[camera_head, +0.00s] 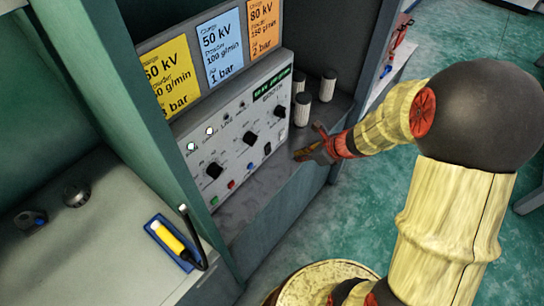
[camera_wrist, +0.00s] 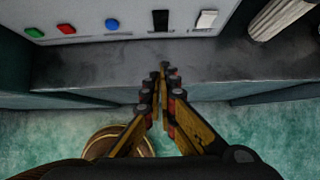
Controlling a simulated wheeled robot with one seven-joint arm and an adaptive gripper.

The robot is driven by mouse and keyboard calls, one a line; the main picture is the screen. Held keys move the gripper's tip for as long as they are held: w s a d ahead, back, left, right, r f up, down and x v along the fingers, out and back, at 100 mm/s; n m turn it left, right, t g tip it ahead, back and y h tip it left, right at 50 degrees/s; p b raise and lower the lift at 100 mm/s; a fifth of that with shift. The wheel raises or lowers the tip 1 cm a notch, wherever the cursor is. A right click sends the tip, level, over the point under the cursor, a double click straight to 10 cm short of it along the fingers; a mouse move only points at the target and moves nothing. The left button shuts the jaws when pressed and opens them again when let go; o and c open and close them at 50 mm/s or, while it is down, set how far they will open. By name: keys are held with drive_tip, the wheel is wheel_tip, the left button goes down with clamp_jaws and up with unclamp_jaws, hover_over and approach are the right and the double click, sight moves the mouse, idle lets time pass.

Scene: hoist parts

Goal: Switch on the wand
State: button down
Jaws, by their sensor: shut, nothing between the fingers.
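The wand (camera_head: 172,240), yellow with a white end, lies in a blue tray at the lower left in the head view. The grey control panel (camera_head: 240,128) has several knobs and lights. Along its lower edge in the wrist view are a green button (camera_wrist: 34,32), a red button (camera_wrist: 67,29), a blue button (camera_wrist: 112,24), a black rocker switch (camera_wrist: 160,20) and a white switch (camera_wrist: 206,19). My gripper (camera_wrist: 163,80) is shut and empty. Its tips point at the ledge below the black switch, apart from the panel. It also shows in the head view (camera_head: 308,152).
Three pale ribbed cylinders (camera_head: 302,110) stand on the ledge right of the panel. Yellow, blue and orange setting cards (camera_head: 221,47) hang above it. A green post (camera_head: 128,110) separates the panel from the left-hand table (camera_head: 100,255). A round drum top (camera_head: 320,280) stands below.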

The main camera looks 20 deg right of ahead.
sight(268, 149)
drive_tip(key=b+x, duration=0.3)
drive_tip(key=x, duration=0.7)
drive_tip(key=shift+s+b, duration=0.1)
drive_tip(key=shift+b, duration=0.3)
drive_tip(key=w+a, duration=0.2)
drive_tip(key=shift+w+f, duration=0.25)
drive_tip(key=shift+w, duration=0.05)
drive_tip(key=shift+w+a+b, duration=0.2)
drive_tip(key=shift+w+b, duration=0.1)
drive_tip(key=shift+w, duration=0.15)
drive_tip(key=shift+w+a+f+b, duration=0.2)
drive_tip(key=shift+w+b, duration=0.05)
drive_tip(key=shift+b, duration=0.05)
drive_tip(key=shift+r, duration=0.2)
